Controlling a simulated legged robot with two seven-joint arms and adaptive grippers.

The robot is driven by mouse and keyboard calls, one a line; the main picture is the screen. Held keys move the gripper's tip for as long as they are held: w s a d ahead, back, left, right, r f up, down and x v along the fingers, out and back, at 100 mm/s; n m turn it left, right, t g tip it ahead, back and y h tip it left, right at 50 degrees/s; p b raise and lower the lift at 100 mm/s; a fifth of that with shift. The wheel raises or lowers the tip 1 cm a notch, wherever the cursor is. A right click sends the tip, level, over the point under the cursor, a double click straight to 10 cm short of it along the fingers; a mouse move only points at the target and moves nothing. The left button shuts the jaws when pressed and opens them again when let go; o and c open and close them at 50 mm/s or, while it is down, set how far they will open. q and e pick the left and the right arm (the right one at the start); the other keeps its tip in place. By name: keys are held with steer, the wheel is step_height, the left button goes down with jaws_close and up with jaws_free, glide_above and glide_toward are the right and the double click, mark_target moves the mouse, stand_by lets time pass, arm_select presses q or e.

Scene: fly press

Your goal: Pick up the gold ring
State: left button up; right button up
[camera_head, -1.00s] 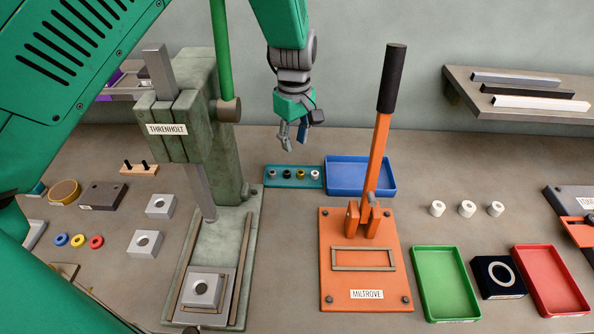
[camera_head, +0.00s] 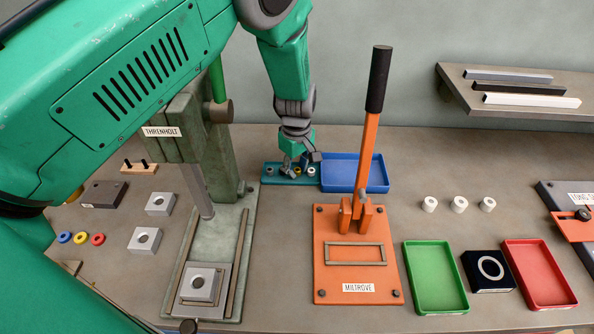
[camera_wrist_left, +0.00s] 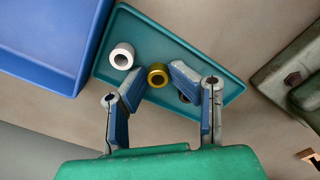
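The gold ring (camera_wrist_left: 157,75) lies in the teal tray (camera_wrist_left: 210,65), between a white ring (camera_wrist_left: 122,56) and a dark ring (camera_wrist_left: 184,98) partly hidden by a finger. My left gripper (camera_head: 295,170) is open above the tray, pointing down. In the left wrist view its two blue-grey fingertips lie on either side of the gold ring, empty. I cannot tell how far above the ring they are. In the head view the gold ring (camera_head: 297,171) shows just by the fingers. My right gripper is not in view.
A blue tray (camera_head: 372,184) stands just right of the teal tray. The green-grey Threnholt press (camera_head: 228,185) stands to its left and the orange Miltrove press (camera_head: 330,285) in front right. Three white rings (camera_head: 459,204) stand on the open bench farther right.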

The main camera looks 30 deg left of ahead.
arm_select(q)
steer(key=shift+d, duration=0.15)
steer(key=c, duration=0.6)
steer(key=shift+a, duration=0.2)
jaws_close()
steer(key=shift+a, duration=0.15)
